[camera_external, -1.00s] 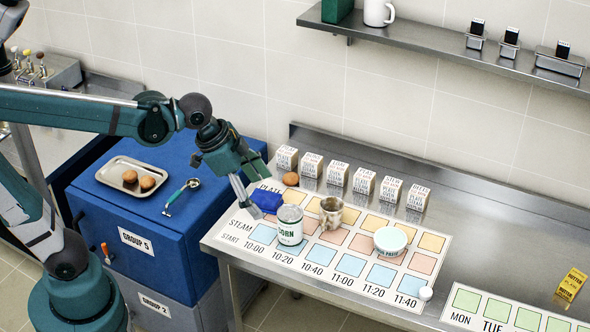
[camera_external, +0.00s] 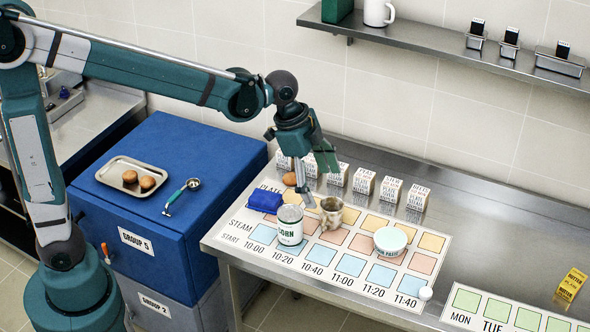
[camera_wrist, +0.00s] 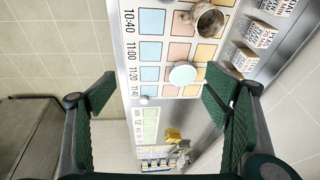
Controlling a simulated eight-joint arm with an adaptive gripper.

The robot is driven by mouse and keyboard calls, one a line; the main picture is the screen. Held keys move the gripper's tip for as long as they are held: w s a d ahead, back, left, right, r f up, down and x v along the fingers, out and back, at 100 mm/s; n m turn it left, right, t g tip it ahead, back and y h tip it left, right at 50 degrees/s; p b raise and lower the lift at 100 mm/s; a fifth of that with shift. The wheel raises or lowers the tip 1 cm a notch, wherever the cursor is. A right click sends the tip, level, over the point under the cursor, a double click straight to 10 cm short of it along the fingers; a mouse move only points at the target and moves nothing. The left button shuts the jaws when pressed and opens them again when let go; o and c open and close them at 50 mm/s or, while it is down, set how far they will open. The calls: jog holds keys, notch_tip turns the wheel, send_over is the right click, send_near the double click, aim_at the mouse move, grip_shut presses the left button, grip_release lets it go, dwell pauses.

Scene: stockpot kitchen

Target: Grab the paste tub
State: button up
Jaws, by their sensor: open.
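The paste tub (camera_external: 390,241) is a low round tub with a pale mint lid and white side lettering. It stands upright on the right part of the coloured schedule mat (camera_external: 428,290). My gripper (camera_external: 308,200) is above the left part of the mat, close to a metal pitcher and a corn can, left of the tub and apart from it. In the wrist view the tub (camera_wrist: 183,74) shows ahead between the two green fingers of my gripper (camera_wrist: 160,100), which are wide apart and empty.
The corn can (camera_external: 290,225) and the metal pitcher (camera_external: 331,212) stand near my gripper. A blue cloth-like item (camera_external: 265,201) lies left of them. Several white lettered boxes (camera_external: 364,181) line the back. A small white item (camera_external: 425,293) sits by the mat's front-right corner. Bare steel lies right of the tub.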

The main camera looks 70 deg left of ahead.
jog(key=w+f+m+g+p, duration=0.1)
jog(key=w+f+m+p, duration=0.2)
jog(key=w, duration=0.8)
jog(key=m+g+h+p, duration=0.1)
jog(key=m+g+p, duration=0.1)
jog(key=m, duration=0.2)
send_near(390, 237)
jog(key=shift+s+f, duration=0.2)
jog(key=shift+f, duration=0.45)
jog(key=shift+w+d+f+p, duration=0.1)
jog(key=shift+w+f+p, duration=0.3)
jog(key=shift+f, duration=0.3)
jog(key=shift+f, duration=0.1)
jog(key=shift+x, duration=1.2)
jog(key=shift+d+f, duration=0.1)
jog(key=shift+d, duration=0.05)
jog(key=shift+b+x, duration=0.3)
jog(key=shift+x, duration=2.2)
jog(key=shift+s+d, duration=0.1)
jog(key=shift+d, duration=0.05)
